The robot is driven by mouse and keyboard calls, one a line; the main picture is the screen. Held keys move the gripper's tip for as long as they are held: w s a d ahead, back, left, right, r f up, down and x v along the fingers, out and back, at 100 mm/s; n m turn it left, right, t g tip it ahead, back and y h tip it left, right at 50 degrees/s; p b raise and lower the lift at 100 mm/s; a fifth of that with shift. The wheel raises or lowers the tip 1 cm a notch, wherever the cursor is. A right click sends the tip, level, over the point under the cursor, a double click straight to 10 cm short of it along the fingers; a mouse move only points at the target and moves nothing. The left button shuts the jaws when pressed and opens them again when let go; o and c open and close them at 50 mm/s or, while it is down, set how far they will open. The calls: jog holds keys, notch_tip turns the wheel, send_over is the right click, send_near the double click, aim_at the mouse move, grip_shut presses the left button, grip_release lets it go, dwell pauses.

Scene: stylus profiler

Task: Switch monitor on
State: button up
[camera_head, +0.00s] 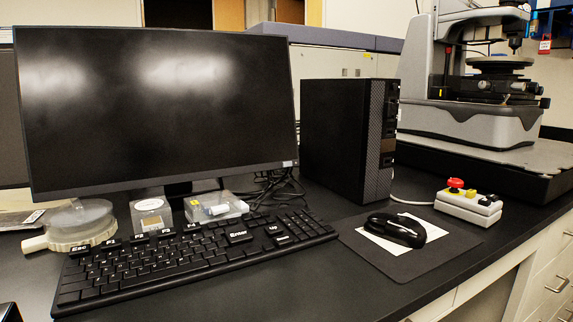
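The monitor (155,125) stands at the left of the bench, facing me and turned slightly to the right. Its screen is dark, with only pale light reflections near the top. A small light label (288,163) is at the lower right corner of its frame. I cannot make out a power button on it. The stand is mostly hidden behind the items under the screen. My gripper does not show clearly. A small dark shape at the bottom left corner is too cut off to identify.
A black keyboard (190,255) lies before the monitor, with a round clear container (80,222) and small boxes behind it. A black computer tower (345,138), mouse (397,230) on a pad, button box (468,207) and profiler (480,120) stand rightward. Bare bench lies in front.

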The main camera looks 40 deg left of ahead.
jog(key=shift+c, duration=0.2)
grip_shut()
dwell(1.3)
